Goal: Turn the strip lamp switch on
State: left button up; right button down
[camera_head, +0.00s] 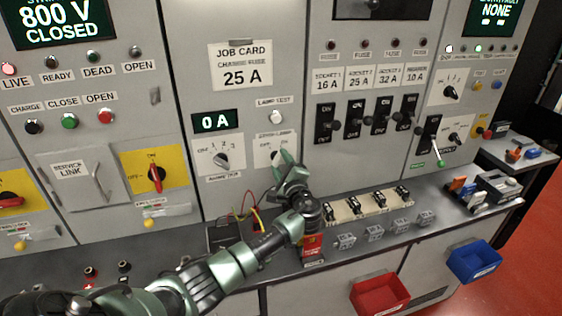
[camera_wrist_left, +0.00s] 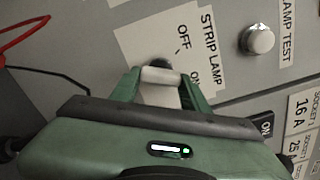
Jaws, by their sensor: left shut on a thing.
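The strip lamp switch (camera_head: 273,155) is a rotary knob on the grey panel under a white label, left of centre in the head view. In the left wrist view, the label (camera_wrist_left: 208,45) reads STRIP LAMP, with OFF and ON marks. My left gripper (camera_head: 281,166) is at the panel. In the wrist view, its two green fingers (camera_wrist_left: 160,88) stand on either side of the pale knob (camera_wrist_left: 160,76) and are shut on it. The fingers and wrist hide part of the knob, so I cannot tell clearly which mark it points to.
The lamp test button (camera_wrist_left: 258,40) sits just right of the label. The ammeter switch (camera_head: 221,159) is to the left, and black socket breakers (camera_head: 354,125) are to the right. A fuse rack (camera_head: 368,206) and a red box (camera_head: 312,250) stand on the bench below.

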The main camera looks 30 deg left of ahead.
pick_arm(q)
jog(key=shift+m, duration=0.3)
jog(key=o, duration=1.4)
jog(key=shift+c, duration=0.2)
jog(key=b+v, duration=0.2)
jog(key=v, duration=0.6)
jog(key=shift+f, duration=0.1)
